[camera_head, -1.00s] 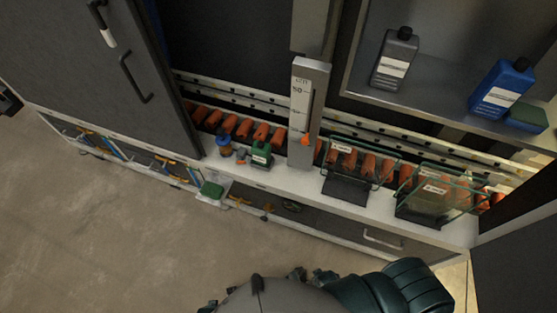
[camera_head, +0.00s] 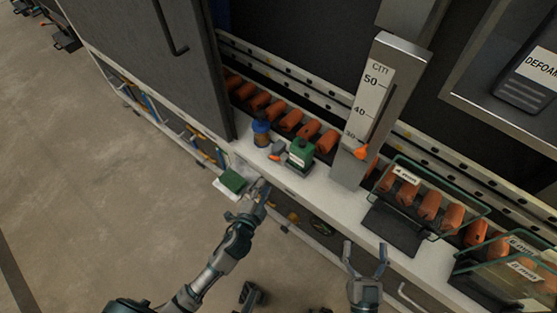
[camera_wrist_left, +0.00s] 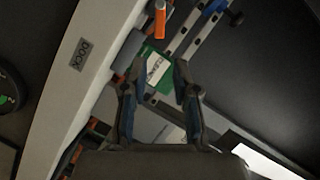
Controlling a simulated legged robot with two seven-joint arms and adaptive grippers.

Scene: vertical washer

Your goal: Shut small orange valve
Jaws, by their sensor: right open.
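A small orange-and-grey piece (camera_head: 277,152), perhaps the valve, lies on the white ledge between the blue bottle (camera_head: 261,133) and the green bottle (camera_head: 300,153) in the head view. Other orange parts show under the ledge (camera_head: 293,217), too small to identify. My right gripper (camera_head: 367,252) is open and empty, in front of the ledge, further right.
A grey scale post (camera_head: 375,110) with an orange pointer stands on the ledge. Glass holders (camera_head: 430,200) stand to its right. Orange rollers (camera_head: 291,121) line the back. A green sponge-like block (camera_head: 233,181) is left of my left gripper.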

